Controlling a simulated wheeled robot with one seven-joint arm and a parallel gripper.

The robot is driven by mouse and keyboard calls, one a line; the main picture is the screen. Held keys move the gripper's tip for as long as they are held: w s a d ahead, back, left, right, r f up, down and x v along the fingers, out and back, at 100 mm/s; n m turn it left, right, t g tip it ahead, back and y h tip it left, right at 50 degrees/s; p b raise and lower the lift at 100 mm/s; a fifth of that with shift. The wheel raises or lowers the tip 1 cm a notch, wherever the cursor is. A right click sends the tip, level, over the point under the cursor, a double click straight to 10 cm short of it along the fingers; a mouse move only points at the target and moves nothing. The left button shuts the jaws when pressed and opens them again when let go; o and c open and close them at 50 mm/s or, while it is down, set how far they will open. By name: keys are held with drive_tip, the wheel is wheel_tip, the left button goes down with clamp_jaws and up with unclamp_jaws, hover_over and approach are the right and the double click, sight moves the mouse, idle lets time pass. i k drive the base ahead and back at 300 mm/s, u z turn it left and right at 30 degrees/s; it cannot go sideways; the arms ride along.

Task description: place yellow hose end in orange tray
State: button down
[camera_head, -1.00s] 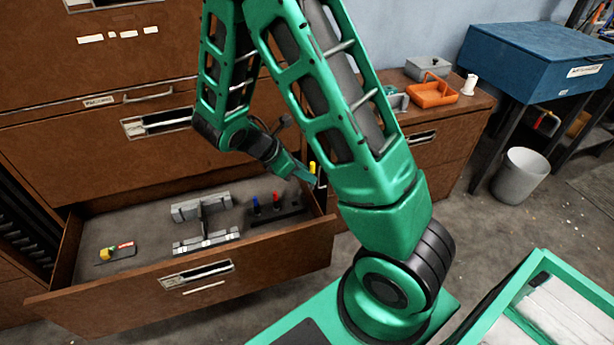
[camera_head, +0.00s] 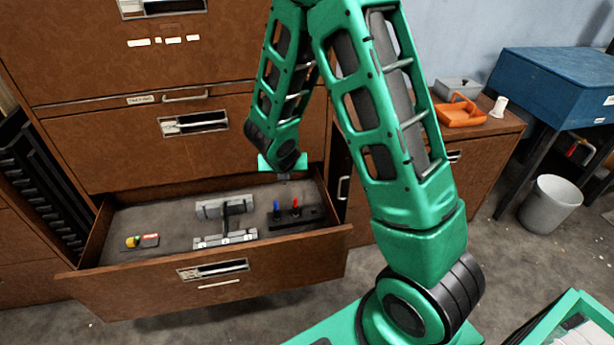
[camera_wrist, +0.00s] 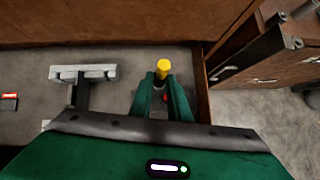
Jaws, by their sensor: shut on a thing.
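The yellow hose end (camera_wrist: 163,66) shows between the two green fingers of my gripper (camera_wrist: 164,88) in the wrist view. My gripper is shut on it. In the head view my gripper (camera_head: 284,170) is over the back right part of the open drawer (camera_head: 120,277), and the yellow hose end cannot be made out there. The orange tray (camera_head: 461,114) has a raised handle and sits on the brown cabinet at the right, well apart from my gripper.
In the drawer, a dark holder (camera_head: 292,219) bears a blue and a red piece, near a grey metal fixture (camera_head: 225,237) and a small yellow-and-red item (camera_head: 133,241). A grey box (camera_head: 455,88) and white spool (camera_head: 498,107) flank the tray. A blue box (camera_head: 560,85) stands farther right.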

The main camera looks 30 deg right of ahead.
sight(466, 117)
drive_tip(key=z, duration=0.25)
drive_tip(key=k, duration=0.6)
drive_tip(key=z, duration=0.6)
drive_tip(key=k, duration=0.75)
drive_tip(key=z, duration=0.5)
drive_tip(key=i, duration=0.85)
drive_tip(key=z, duration=0.35)
drive_tip(key=i, duration=1.6)
drive_tip(key=u, duration=0.05)
